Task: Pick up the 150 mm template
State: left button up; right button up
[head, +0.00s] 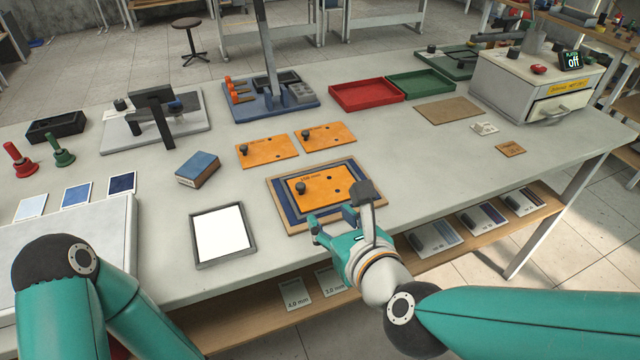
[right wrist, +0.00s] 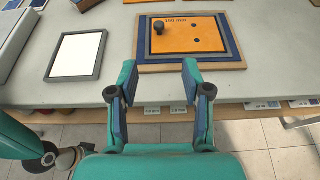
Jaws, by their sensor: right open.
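The 150 mm template (head: 318,190) is an orange plate with a black knob and dark holes. It lies on a blue mat in a wooden-edged board (head: 283,215) near the table's front edge. It also shows at the top of the right wrist view (right wrist: 187,36), with its label partly readable. My right gripper (head: 340,222) is open and empty, at the board's front edge, short of the template. In the right wrist view its two fingers (right wrist: 157,76) point toward the board with a clear gap between them. My left gripper is out of view; only part of my left arm shows.
Two more orange plates (head: 267,151) (head: 329,136) with knobs lie behind the board. A framed white panel (head: 222,234) lies to the left, and a blue-topped block (head: 198,169) is behind it. Red (head: 366,95) and green (head: 420,84) trays stand farther back. The table right of the board is clear.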

send_near(301, 186)
jog(key=x, duration=0.4)
jog(key=shift+w+a+f+p, duration=0.2)
jog(key=shift+w+p, duration=0.15)
jog(key=shift+w, duration=0.15)
jog(key=p+x, duration=0.1)
jog(key=x, duration=0.3)
jog(key=shift+w+f, duration=0.1)
grip_shut()
